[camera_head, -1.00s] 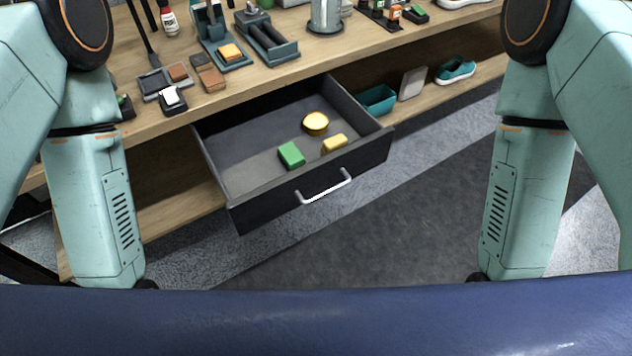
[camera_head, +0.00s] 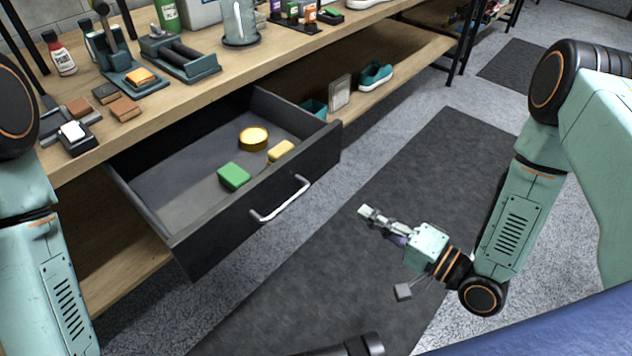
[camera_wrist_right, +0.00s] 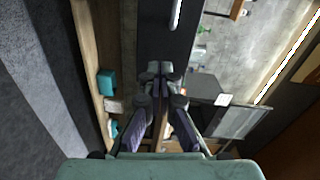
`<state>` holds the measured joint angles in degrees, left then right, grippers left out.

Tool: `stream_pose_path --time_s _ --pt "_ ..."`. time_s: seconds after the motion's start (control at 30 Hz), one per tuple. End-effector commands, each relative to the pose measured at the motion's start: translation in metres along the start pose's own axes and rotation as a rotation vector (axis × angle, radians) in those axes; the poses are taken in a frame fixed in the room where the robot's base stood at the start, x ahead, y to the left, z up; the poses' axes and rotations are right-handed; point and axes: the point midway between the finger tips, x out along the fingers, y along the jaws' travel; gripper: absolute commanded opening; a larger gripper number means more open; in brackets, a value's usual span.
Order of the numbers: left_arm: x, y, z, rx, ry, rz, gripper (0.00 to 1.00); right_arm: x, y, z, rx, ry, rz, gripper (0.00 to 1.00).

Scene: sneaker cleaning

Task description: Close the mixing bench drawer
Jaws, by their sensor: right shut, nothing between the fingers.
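The dark mixing bench drawer (camera_head: 228,222) is pulled well out from under the wooden bench top in the head view. Its pale bar handle (camera_head: 281,199) is on the front panel. In the right wrist view, the shut fingers (camera_wrist_right: 160,68) appear below the handle (camera_wrist_right: 176,14). My left gripper is out of view.
The wooden bench top (camera_head: 200,92) holds brushes, bottles and blocks. A lower shelf carries a teal shoe (camera_head: 375,77) and a teal bin (camera_head: 314,107). A dark floor mat (camera_head: 420,160) lies in front, with clear floor around it.

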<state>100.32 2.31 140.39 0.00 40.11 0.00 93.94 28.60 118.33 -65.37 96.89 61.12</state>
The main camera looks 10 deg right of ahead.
Motion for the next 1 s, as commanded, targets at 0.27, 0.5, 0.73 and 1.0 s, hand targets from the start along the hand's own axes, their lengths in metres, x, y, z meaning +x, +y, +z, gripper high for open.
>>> stream_pose_path --time_s 0.27,0.5,0.73,1.0 --pt "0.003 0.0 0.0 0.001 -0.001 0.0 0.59 0.007 -0.008 -0.004 0.099 0.0 -0.039 0.0" --pt "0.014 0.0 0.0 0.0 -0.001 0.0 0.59 0.042 -0.008 -0.003 0.094 -0.003 -0.039 0.0" --pt "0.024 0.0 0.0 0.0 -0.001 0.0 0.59 0.08 -0.01 -0.002 0.094 0.0 -0.039 0.0" --pt "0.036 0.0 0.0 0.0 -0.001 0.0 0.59 0.123 -0.011 -0.001 0.094 0.002 -0.037 0.0"
